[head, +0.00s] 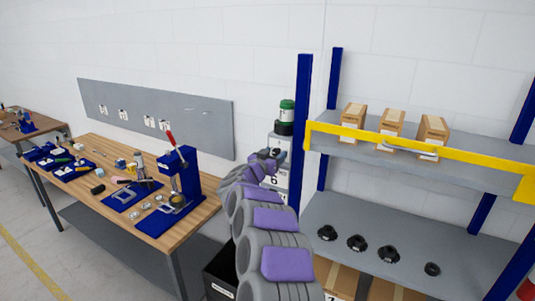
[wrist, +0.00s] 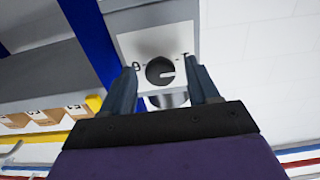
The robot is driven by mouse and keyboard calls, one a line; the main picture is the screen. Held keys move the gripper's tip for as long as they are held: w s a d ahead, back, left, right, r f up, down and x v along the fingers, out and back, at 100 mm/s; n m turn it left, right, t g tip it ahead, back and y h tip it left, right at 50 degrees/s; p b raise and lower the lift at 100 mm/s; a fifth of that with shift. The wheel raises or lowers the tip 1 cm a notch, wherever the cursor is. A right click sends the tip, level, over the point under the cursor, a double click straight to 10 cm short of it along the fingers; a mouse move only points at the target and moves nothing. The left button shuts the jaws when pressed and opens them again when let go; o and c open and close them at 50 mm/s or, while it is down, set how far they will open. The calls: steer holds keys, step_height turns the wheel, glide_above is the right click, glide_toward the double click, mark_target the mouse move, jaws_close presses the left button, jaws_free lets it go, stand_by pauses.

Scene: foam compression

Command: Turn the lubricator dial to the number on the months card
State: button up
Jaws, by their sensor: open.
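The lubricator (head: 287,112) is a green and black canister on top of a grey box at the wall. A white card with a dark 6 (head: 273,181) shows on the box front, partly behind my arm. In the wrist view the dial (wrist: 157,73) is a dark round knob on a pale plate (wrist: 190,40). Its white mark points right, and dark characters stand on either side; I cannot read them surely. My gripper (wrist: 163,80) is open, with one finger on each side of the dial. It also shows in the head view (head: 277,155). I cannot tell whether the fingers touch the dial.
A blue and yellow rack stands on the right, with boxes (head: 389,123) on its upper shelf and several black parts (head: 357,243) below. A wooden workbench (head: 120,228) with tools and a blue press (head: 178,175) stands on the left. A black bin (head: 220,274) is below my arm.

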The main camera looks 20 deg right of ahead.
steer(key=shift+w, duration=0.35)
steer(key=shift+a+r, duration=0.15)
steer(key=shift+a, duration=0.25)
steer(key=shift+c, duration=0.7)
steer(key=shift+s+d+r, duration=0.1)
steer(key=shift+s+d, duration=0.15)
steer(key=shift+d, duration=0.05)
steer(key=shift+c, duration=1.4)
steer(key=shift+d, duration=0.45)
steer(key=c, duration=0.3)
steer(key=shift+w+a+f, duration=0.1)
steer(key=shift+a+f, duration=0.1)
steer(key=shift+f, duration=0.05)
steer(key=shift+c, duration=1.4)
